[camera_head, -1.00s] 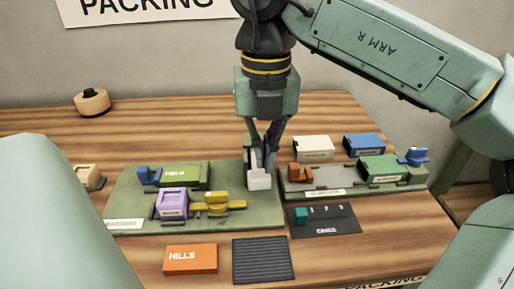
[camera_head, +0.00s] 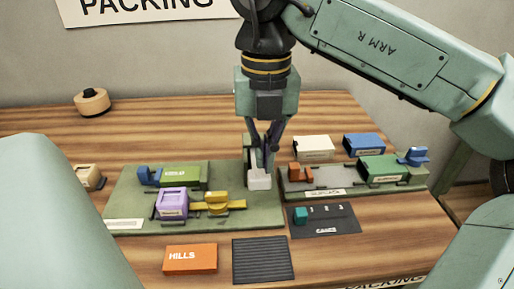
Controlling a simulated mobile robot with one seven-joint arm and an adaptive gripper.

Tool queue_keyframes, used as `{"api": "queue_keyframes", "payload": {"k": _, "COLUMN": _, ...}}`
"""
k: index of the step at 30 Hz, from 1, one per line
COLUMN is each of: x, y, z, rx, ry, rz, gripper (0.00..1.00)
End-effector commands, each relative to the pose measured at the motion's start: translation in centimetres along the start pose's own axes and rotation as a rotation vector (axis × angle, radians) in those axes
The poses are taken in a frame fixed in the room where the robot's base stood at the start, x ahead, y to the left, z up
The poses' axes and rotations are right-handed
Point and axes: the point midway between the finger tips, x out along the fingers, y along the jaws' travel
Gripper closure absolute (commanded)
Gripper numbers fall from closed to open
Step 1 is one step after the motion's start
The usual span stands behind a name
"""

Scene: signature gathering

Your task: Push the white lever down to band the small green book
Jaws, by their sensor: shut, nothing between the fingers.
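The white lever (camera_head: 259,181) stands at the right end of the green board (camera_head: 140,212). My gripper (camera_head: 262,166) points down with its fingertips shut, right at the lever's top; I cannot tell whether they touch it. The fingers hide part of the lever's upright back. A green book (camera_head: 186,176) lies on the same board, left of the lever, beside a blue piece (camera_head: 149,176). Another green book (camera_head: 384,169) lies on the grey board (camera_head: 330,181) at the right.
A purple block (camera_head: 171,203) and a yellow lever piece (camera_head: 218,204) are on the green board. An orange HILLS book (camera_head: 190,258), a ribbed black mat (camera_head: 263,260) and a dark card (camera_head: 335,222) lie in front. Cream (camera_head: 313,148) and blue (camera_head: 363,145) books stand behind the grey board.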

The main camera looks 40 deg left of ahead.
Motion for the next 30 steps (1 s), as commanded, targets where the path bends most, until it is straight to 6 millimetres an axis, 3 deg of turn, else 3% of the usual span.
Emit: {"api": "queue_keyframes", "payload": {"k": 30, "x": 2.0, "y": 0.0, "z": 0.0, "rx": 0.0, "ry": 0.0, "rz": -0.001, "gripper": 1.0}}
